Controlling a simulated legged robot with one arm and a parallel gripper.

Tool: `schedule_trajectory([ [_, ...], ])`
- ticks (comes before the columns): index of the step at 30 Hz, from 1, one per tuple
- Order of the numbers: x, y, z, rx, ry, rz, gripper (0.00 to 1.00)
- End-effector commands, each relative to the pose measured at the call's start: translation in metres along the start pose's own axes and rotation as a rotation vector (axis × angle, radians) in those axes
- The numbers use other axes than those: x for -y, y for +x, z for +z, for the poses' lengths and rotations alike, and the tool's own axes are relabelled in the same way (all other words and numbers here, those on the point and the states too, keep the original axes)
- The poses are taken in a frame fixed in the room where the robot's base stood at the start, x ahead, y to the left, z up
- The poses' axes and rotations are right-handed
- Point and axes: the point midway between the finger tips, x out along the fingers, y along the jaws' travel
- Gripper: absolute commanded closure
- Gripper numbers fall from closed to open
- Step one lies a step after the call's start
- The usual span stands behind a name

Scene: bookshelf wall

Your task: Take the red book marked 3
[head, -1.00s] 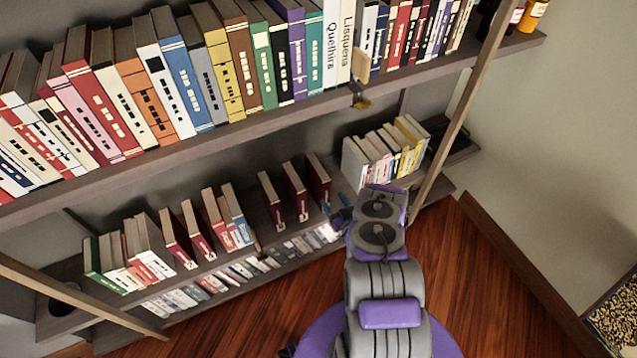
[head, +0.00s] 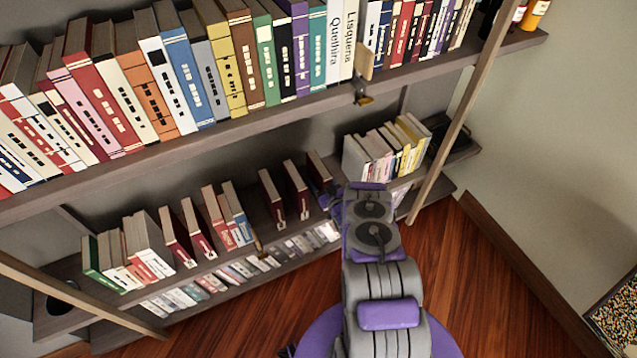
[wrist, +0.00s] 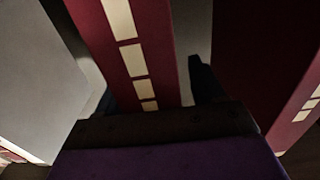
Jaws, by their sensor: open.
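Three dark red books stand spaced apart on the lower shelf in the head view: one on the left (head: 272,198), one in the middle (head: 296,188) and one on the right (head: 319,172). My gripper (head: 325,198) is at the right one, and my arm hides its lower spine, so I cannot read its mark. In the wrist view, a red spine with cream blocks (wrist: 133,50) fills the middle. My open gripper (wrist: 150,88) has a dark finger on its right and a dim one on its left. Contact cannot be told.
Another dark red book (wrist: 270,65) is close on the right in the wrist view, and a grey surface (wrist: 40,75) on the left. Pale and yellow books (head: 385,150) stand right of my gripper. The upper shelf board (head: 230,122) runs above.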

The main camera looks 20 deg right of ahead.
Motion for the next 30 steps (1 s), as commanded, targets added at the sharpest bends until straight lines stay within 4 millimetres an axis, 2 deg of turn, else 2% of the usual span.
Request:
schedule_trajectory([
  [3, -0.0010, -0.0004, 0.0002, 0.000, 0.001, 0.001, 0.32],
  [24, -0.0010, -0.0007, 0.0004, 0.001, 0.001, 0.001, 0.99],
  [30, -0.0011, -0.0007, 0.0004, 0.001, 0.001, 0.001, 1.00],
])
